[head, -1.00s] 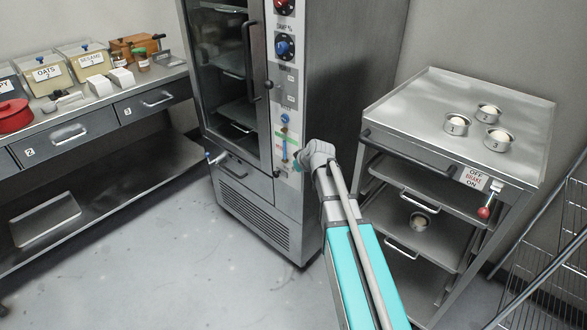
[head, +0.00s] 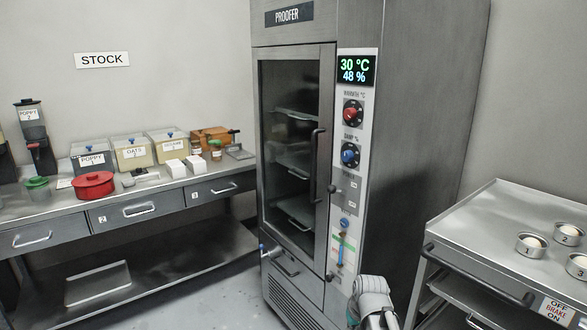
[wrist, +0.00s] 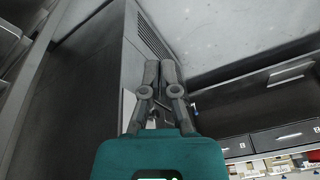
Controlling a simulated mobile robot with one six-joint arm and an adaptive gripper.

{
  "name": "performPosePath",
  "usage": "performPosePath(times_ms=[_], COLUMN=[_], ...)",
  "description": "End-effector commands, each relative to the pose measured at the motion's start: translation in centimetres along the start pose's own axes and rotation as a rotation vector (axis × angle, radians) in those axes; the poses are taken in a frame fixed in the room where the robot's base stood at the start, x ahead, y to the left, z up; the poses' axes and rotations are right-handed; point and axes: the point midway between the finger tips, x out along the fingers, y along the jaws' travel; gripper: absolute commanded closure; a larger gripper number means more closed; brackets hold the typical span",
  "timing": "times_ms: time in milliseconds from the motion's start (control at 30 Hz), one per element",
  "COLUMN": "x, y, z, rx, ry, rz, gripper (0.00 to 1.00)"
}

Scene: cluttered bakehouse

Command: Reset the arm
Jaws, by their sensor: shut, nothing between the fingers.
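My gripper (wrist: 162,75) shows in the wrist view with its two dark fingers side by side, shut and empty. It is in front of the steel proofer (wrist: 85,90), whose lower vent grille shows beyond the fingers. In the head view only a grey part of my arm shows at the bottom, in front of the proofer (head: 425,130). The gripper's fingers cannot be made out there. The proofer's glass door looks closed, and its display reads 30 °C and 48 %.
A steel stock bench (head: 60,222) with drawers, labelled bins and a red lidded pot (head: 93,186) stands at left. A steel rack (head: 480,235) with several small numbered tins on top stands close at right. Pale floor (head: 215,290) is open between bench and proofer.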

Motion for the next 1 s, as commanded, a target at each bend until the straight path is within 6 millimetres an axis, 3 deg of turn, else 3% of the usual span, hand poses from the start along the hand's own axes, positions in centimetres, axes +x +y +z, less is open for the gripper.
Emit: performPosePath(times_ms=[100,367,700,1000], x=[-0.4,-1.5,-4.6,-9.3], y=[-0.5,-0.9,-1.1,-1.6], z=[3.4,8.7,7.4,6.3], rx=[0.054,0.169,0.164,0.163], ry=[-0.079,-0.219,-0.211,-0.211], rz=[0.033,0.113,0.108,0.108], gripper=[1.00,1.00,1.00,1.00])
